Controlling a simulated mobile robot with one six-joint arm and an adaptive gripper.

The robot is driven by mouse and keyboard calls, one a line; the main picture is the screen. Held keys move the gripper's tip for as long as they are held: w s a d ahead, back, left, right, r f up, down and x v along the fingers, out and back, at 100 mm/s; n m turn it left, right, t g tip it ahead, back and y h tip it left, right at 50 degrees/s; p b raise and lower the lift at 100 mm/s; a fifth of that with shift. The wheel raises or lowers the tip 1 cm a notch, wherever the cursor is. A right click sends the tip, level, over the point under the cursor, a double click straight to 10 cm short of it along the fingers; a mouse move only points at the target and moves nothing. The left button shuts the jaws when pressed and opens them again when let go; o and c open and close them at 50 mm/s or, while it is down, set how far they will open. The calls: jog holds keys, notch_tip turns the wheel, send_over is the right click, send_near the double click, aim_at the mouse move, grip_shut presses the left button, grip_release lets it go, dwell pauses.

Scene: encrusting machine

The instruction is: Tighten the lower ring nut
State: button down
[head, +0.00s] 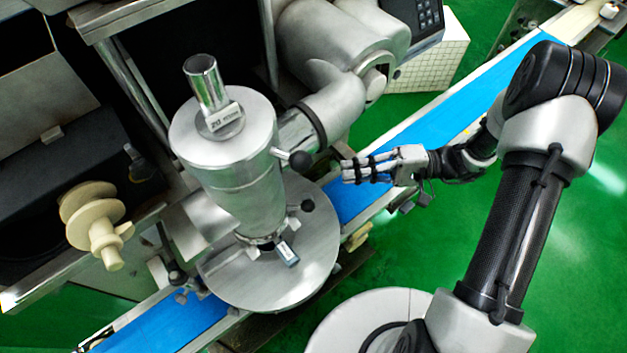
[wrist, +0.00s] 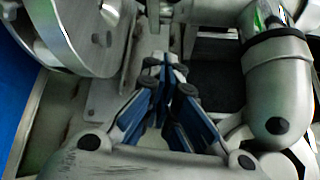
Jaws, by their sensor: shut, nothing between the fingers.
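The tall metal hopper (head: 232,165) of the machine narrows down to a collar, the likely lower ring nut (head: 262,243), just above a round steel disc (head: 315,255). Short handles stick out near this collar, one with a light grey end (head: 287,254) and one with a dark knob (head: 307,206). Much of the collar is hidden under the hopper. My gripper (head: 347,170) is to the right of the hopper, above the blue belt, shut and empty, apart from the handles. In the wrist view my gripper's fingers (wrist: 168,68) meet at their tips; I cannot make out the ring nut there.
A black-knobbed handle (head: 299,160) juts from the machine between the hopper and my gripper. The blue conveyor belt (head: 430,128) runs diagonally underneath. A thick metal cylinder (wrist: 281,90) is close on the right in the wrist view. Open green floor lies to the right.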

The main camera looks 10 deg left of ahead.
aim_at(301, 207)
jog(key=b+x, duration=0.1)
jog(key=x, duration=0.9)
jog(key=shift+s+a, duration=0.1)
jog(key=shift+s, duration=0.1)
jog(key=s+d, duration=0.1)
jog(key=s+d+r, duration=0.1)
jog(key=s, duration=0.1)
jog(key=shift+d, duration=0.2)
jog(key=s, duration=0.1)
jog(key=s+d+b, duration=0.1)
jog(key=s, duration=0.1)
jog(key=shift+d, duration=0.3)
